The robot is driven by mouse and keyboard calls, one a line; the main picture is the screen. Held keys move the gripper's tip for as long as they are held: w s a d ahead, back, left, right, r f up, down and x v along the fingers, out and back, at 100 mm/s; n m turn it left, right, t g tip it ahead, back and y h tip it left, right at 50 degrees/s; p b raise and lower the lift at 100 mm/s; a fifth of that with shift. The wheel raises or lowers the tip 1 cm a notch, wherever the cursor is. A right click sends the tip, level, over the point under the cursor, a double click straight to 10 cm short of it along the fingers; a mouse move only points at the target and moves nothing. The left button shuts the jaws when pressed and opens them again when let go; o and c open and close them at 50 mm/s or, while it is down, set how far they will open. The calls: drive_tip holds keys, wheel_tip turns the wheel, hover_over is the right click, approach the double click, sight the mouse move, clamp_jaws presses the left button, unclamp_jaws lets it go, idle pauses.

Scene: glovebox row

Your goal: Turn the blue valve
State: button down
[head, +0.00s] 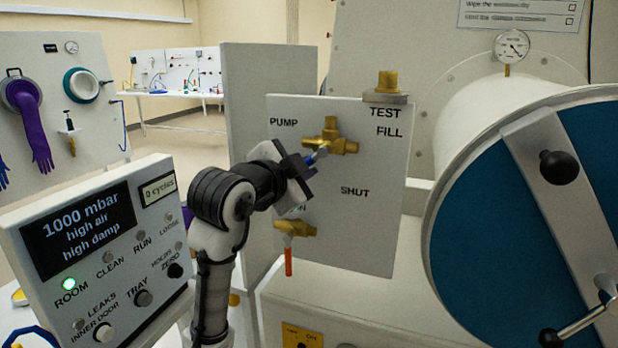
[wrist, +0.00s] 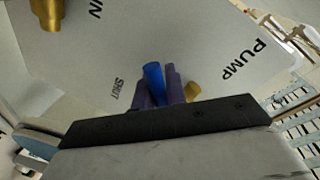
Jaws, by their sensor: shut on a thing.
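The blue valve has a brass body (head: 338,142) on the white panel, near the PUMP label. A bit of its blue handle (head: 322,152) shows at my gripper in the head view. My gripper (head: 313,158) reaches it from the left and is shut on the handle. In the wrist view the blue handle (wrist: 154,82) stands between the dark fingers of my gripper (wrist: 160,92). A brass part (wrist: 192,91) shows just beside the fingers. The handle's far end is hidden by my gripper.
Below, a second brass valve (head: 294,229) has a red handle (head: 288,262) hanging down. A brass fitting (head: 387,82) sits above the panel (head: 370,225). The large round blue door (head: 510,220) stands at the right. A control box (head: 95,255) reading 1000 mbar stands at the left.

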drive_tip(key=shift+w+a+r+m, duration=0.1)
drive_tip(key=shift+a+r+m, duration=0.3)
drive_tip(key=shift+m, duration=0.5)
drive_tip(key=shift+r, duration=0.1)
drive_tip(key=c, duration=1.4)
unclamp_jaws()
drive_tip(key=shift+c, duration=0.2)
drive_tip(key=b+v, duration=0.3)
drive_tip(key=v, duration=1.1)
drive_tip(key=shift+d, duration=0.25)
drive_tip(key=shift+c, duration=0.4)
